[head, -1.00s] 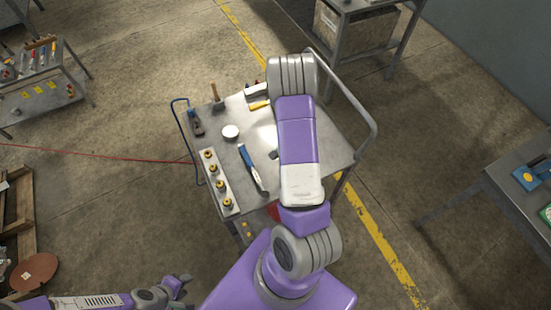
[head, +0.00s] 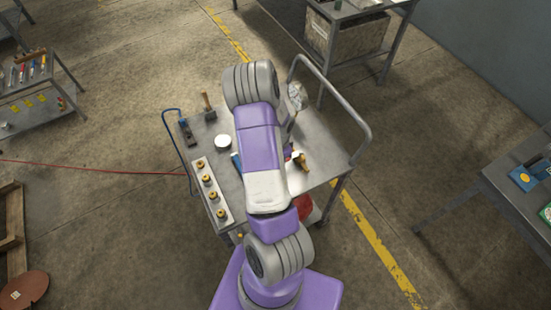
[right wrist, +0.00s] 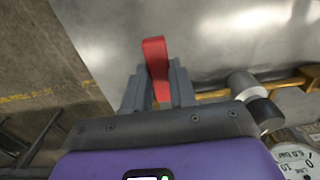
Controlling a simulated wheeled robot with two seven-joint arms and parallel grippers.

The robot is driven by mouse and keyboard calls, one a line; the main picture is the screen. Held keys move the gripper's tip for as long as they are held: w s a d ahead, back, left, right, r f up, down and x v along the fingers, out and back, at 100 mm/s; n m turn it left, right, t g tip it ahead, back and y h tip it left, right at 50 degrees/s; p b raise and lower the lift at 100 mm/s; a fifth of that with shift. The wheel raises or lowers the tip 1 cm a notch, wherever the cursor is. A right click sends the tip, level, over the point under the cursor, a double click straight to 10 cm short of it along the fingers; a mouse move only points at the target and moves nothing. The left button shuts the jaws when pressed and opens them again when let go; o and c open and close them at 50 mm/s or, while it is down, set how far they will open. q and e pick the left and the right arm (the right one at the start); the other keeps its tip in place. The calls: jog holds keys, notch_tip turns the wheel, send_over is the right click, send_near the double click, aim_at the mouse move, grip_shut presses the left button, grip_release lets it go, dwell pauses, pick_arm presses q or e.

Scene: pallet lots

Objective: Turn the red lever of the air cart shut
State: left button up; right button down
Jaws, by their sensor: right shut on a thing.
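The red lever (right wrist: 155,62) shows in the right wrist view as a flat red bar standing between the fingers of my right gripper (right wrist: 158,88). The gripper is shut on it, and the lever's upper end sticks out past the fingertips. In the head view my right arm reaches over the grey metal cart (head: 325,140) and hides part of its top. The lever cannot be made out there. A round gauge (right wrist: 296,163) shows at the lower right of the wrist view, close to my gripper. My left gripper is in neither current view.
On the cart stand a plate with several brass fittings (head: 197,167), a white round item (head: 222,142), a mallet (head: 209,107) and a plane (head: 187,132). A bench (head: 490,180) stands at the right, a tool table (head: 45,92) at the left.

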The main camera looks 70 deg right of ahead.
jog(key=shift+d, duration=0.1)
jog(key=c, duration=0.9)
grip_release()
jog(key=shift+r+p, duration=1.3)
jog(key=shift+r, duration=2.5)
